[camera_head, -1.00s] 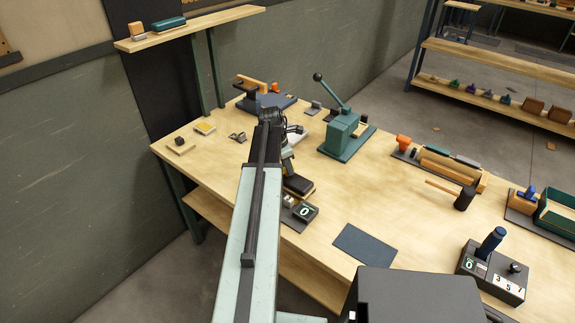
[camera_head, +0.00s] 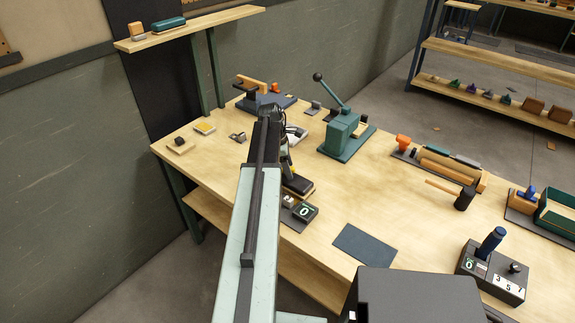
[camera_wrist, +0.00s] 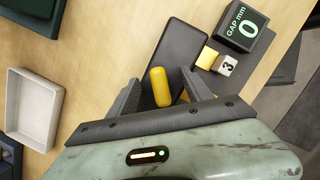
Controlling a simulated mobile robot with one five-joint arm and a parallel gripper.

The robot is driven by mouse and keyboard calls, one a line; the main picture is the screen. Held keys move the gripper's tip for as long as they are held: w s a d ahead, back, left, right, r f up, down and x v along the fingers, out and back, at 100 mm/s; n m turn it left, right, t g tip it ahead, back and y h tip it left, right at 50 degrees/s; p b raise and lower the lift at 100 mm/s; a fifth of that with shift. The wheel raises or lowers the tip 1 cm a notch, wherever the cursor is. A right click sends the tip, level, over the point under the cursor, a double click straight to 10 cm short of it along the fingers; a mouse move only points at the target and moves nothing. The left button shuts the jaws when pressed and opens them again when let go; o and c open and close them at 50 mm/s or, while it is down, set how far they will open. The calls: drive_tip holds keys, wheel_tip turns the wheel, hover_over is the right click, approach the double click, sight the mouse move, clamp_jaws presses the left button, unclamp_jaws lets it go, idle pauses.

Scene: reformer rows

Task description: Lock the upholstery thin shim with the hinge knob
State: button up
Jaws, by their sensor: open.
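In the wrist view my gripper (camera_wrist: 161,78) is open, with one finger on each side of a yellow rounded knob (camera_wrist: 160,90). I cannot tell whether the fingers touch it. The knob stands at the near end of a dark flat plate (camera_wrist: 183,52). Beyond the plate are a small brass-yellow block (camera_wrist: 206,58), a block marked 3 (camera_wrist: 227,66) and a dark box (camera_wrist: 245,28) reading GAP mm 0. In the head view this display box (camera_head: 305,211) is near the table's front edge, and my arm hides most of the gripper and knob. I cannot single out the thin shim.
A pale tray (camera_wrist: 31,112) lies left of the gripper in the wrist view. In the head view a green lever press (camera_head: 343,135) stands behind and to the right. A dark mat (camera_head: 364,245) lies right of the display box. Bare tabletop surrounds them.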

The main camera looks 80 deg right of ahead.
drive_tip(key=shift+r, duration=0.1)
wheel_tip(320, 180, up, 7)
drive_tip(key=p, duration=0.7)
